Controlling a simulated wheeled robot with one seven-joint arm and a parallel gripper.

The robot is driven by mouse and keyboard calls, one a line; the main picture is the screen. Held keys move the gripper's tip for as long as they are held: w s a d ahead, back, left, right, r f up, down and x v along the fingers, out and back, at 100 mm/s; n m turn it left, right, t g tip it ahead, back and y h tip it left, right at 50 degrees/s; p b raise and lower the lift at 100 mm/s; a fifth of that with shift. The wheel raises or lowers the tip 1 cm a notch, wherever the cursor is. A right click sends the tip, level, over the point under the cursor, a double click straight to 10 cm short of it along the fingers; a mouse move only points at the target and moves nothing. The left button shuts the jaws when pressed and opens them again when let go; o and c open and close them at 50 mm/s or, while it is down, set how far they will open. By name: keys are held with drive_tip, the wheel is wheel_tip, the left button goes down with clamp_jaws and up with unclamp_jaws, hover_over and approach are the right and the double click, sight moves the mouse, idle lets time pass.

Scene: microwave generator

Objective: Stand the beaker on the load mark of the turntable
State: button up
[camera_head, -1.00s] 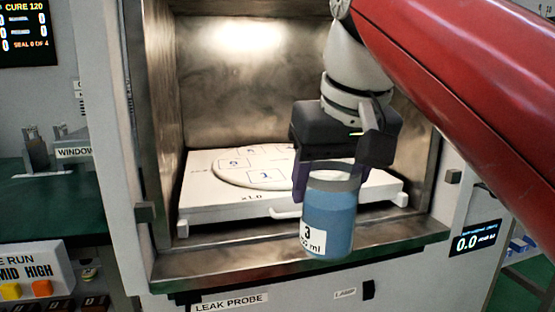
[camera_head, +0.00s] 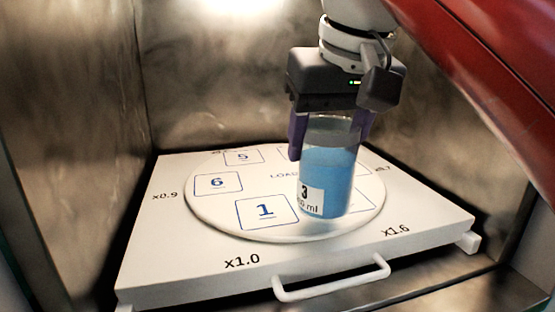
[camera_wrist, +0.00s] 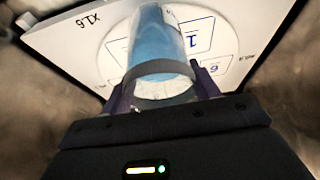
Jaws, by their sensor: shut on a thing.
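The beaker (camera_head: 328,180) is clear with blue liquid and a white label reading 3 and ml. My gripper (camera_head: 328,132) is shut on its upper part, one purple finger at each side, and holds it upright. In the wrist view the beaker (camera_wrist: 155,45) also sits between the fingers. The round white turntable (camera_head: 225,220) lies on the white tray, with numbered squares 1, 5 and 6 visible. The load mark's lettering (camera_head: 283,176) shows left of the beaker; the rest is hidden behind it. The beaker overlaps the turntable's right half; I cannot tell whether its base touches.
The white tray (camera_head: 150,255) has a front handle (camera_head: 330,281) and printed factors x0.9, x1.0 and x1.6. Metal chamber walls (camera_head: 70,120) stand at the left, back and right. The left part of the turntable is clear.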

drive_tip(key=shift+w+a+f+p, duration=0.3)
drive_tip(key=shift+w+a+f, duration=0.3)
drive_tip(key=shift+w, duration=2.4)
drive_tip(key=shift+w+a+f+p, duration=0.35)
drive_tip(key=shift+w+a+f, duration=0.25)
drive_tip(key=shift+w, duration=2.4)
drive_tip(key=shift+w+a+f+p, duration=0.3)
drive_tip(key=shift+w+a+f, duration=0.25)
drive_tip(key=shift+w, duration=2.45)
drive_tip(key=shift+f, duration=0.15)
drive_tip(key=o, duration=1.2)
